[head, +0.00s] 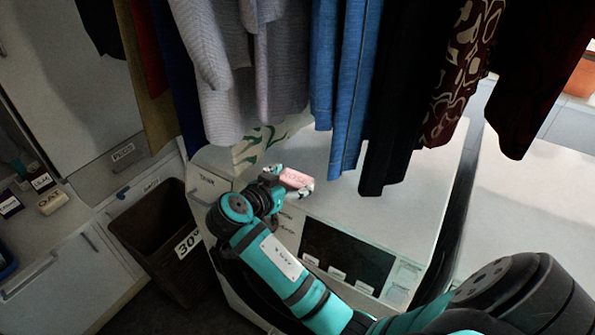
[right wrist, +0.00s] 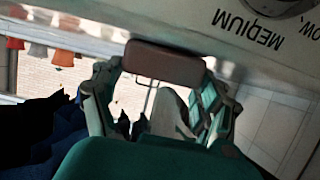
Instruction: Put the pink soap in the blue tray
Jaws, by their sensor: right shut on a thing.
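My right gripper (head: 287,184) is shut on the pink soap (head: 297,178), a small block with faint lettering, held near the white machine's top front edge. In the right wrist view the soap (right wrist: 165,62) looks brownish and sits between the two fingers of the gripper (right wrist: 160,82). A blue edge, apparently the blue tray (head: 6,264), shows at the far left of the head view, on the counter. Most of it is cut off by the frame. My left gripper is not in view.
Hanging clothes (head: 345,85) fill the top middle. A brown bin (head: 150,232) marked 30° stands between the left counter and the white machine (head: 330,205). Small labelled blocks, including a cream one (head: 53,202), lie on the counter (head: 40,235).

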